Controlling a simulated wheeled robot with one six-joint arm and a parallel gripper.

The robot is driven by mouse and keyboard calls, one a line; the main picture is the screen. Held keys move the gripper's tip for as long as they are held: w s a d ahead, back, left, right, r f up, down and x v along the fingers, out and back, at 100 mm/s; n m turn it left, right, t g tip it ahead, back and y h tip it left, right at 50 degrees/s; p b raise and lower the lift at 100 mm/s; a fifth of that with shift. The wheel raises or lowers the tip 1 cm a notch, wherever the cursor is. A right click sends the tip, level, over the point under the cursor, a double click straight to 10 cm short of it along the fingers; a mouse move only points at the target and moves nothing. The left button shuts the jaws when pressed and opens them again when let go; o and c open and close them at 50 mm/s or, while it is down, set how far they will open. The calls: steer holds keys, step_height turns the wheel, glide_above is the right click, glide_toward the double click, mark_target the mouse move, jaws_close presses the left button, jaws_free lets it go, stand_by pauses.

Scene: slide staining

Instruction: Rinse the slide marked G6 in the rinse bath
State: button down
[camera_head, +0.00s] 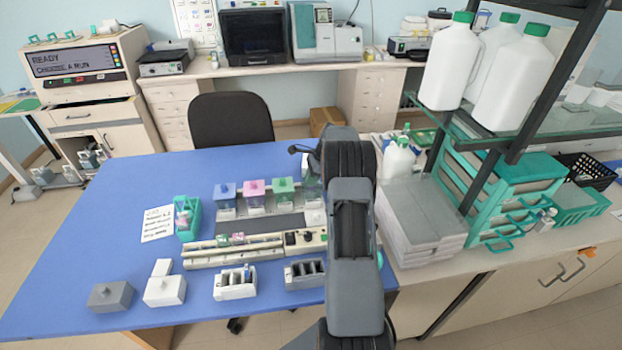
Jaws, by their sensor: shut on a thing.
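My arm stands in front of the right part of the blue table, and its links hide my gripper. No slide marked G6 can be made out, and no label is legible. A row of staining jars stands at the table's middle: a blue jar (225,194), a pink jar (255,197), a green jar (283,190) and a pale jar (312,184) partly behind my arm. I cannot tell which is the rinse bath. A long cream staining unit (215,256) lies in front of them, with small pink and green pieces on it. A teal holder (187,222) stands to the left.
Grey stacked boxes (425,215) and a shelf with white bottles (513,80) stand right. The table's left side is clear.

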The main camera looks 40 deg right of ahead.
step_height(320, 180, up, 7)
steer(key=p, duration=0.5)
steer(key=shift+r+p, duration=0.2)
steer(key=shift+p, duration=0.15)
steer(key=shift+r, duration=1.1)
steer(key=shift+a, duration=0.1)
